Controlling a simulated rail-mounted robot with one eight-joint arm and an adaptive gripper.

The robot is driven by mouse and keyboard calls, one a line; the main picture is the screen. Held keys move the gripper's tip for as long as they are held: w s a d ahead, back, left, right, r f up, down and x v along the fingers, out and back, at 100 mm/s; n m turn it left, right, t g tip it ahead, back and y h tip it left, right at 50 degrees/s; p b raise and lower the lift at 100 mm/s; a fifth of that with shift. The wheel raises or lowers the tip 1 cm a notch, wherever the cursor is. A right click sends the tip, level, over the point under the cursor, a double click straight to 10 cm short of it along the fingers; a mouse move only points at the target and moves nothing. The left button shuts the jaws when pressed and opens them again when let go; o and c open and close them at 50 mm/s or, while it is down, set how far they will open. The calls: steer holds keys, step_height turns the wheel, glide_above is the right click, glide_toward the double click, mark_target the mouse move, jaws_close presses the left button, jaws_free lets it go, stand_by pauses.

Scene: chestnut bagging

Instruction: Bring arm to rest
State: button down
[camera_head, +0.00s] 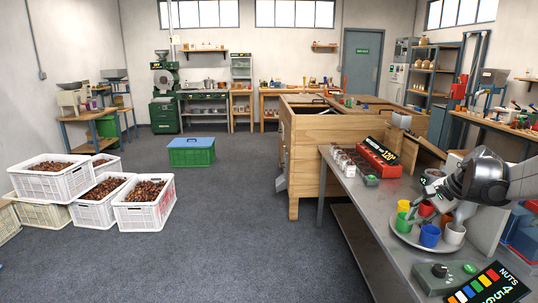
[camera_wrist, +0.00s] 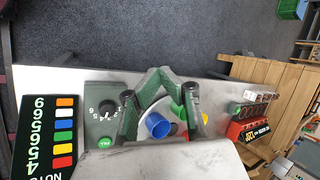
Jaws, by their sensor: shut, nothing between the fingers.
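My gripper (camera_head: 450,210) is shut and empty, low over the front of the grey metal table (camera_head: 352,190), close to the cups. In the wrist view its fingers (camera_wrist: 160,78) meet at the tips with nothing between them. A round plate (camera_head: 402,236) carries several coloured cups, among them a blue cup (camera_head: 429,236), a green cup (camera_head: 403,222) and a white cup (camera_head: 454,234). The blue cup also shows in the wrist view (camera_wrist: 158,125), seen between the finger links. Part of the plate is hidden behind my gripper there.
A green dial box (camera_head: 440,276) and a NUTS board (camera_head: 488,287) lie near the table's front. A red display unit (camera_head: 378,157) stands farther back. A wooden bin (camera_head: 325,140) adjoins the table. White crates of chestnuts (camera_head: 145,204) stand left; the floor between is clear.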

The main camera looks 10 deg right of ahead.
steer(key=s+a+r+n+h, duration=0.1)
steer(key=s+a+r+n, duration=0.15)
steer(key=a, duration=0.85)
steer(key=s+a+r+n+h, duration=0.15)
steer(key=s+a+n, duration=0.25)
steer(key=a, duration=0.6)
steer(key=s+a+f+n+t, duration=0.1)
steer(key=s+a+f+n, duration=0.2)
steer(key=s+a+n, duration=0.5)
steer(key=s+a, duration=0.5)
steer(key=shift+s+a+f+t+h, duration=0.15)
steer(key=shift+s+a+t+h, duration=0.15)
steer(key=shift+s+t+h, duration=0.1)
step_height(320, 180, down, 3)
steer(key=b, duration=0.2)
steer(key=shift+b, duration=0.35)
